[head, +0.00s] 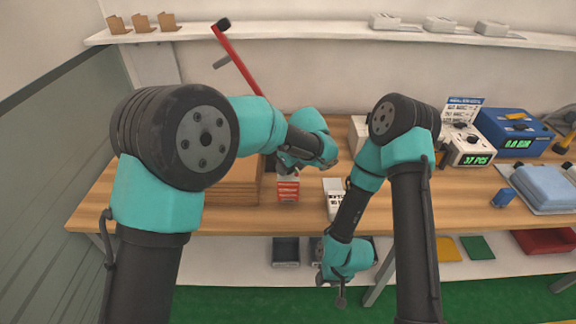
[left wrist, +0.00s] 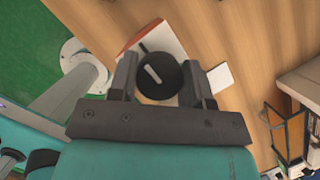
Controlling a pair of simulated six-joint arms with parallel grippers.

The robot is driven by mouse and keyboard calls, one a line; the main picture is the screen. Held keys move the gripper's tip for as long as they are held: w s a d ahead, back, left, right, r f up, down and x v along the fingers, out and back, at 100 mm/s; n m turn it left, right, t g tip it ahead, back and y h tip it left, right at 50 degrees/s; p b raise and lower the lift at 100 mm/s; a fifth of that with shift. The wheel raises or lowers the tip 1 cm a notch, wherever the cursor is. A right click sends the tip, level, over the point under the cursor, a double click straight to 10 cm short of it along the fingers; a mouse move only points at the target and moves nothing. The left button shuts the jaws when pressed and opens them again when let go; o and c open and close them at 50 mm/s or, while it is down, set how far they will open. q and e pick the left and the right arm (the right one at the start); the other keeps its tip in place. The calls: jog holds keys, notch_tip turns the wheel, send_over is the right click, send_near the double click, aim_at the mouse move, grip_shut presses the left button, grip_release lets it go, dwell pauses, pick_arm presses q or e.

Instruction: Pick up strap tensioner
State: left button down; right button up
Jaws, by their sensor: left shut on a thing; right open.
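My left gripper (head: 292,163) is over the wooden table, partly hidden by its own arm. In the left wrist view its fingers (left wrist: 163,88) are shut on a black round-ended thing with a pale mark, which I take to be part of the strap tensioner (left wrist: 160,75). In the head view a long red bar (head: 237,60) with a black end and a grey side stub slants up behind my left arm. Its lower end is hidden, so I cannot see it join the gripper. My right gripper (head: 332,287) is open and empty, hanging low in front of the table.
The lower shelf holds dark bins (head: 286,250).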

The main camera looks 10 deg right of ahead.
pick_arm(q)
jog(key=s+a, duration=0.2)
jog(key=s, duration=0.5)
jog(key=s+a+r, duration=0.1)
jog(key=s+a, duration=0.1)
jog(key=s, duration=0.5)
jog(key=shift+s+r, duration=0.25)
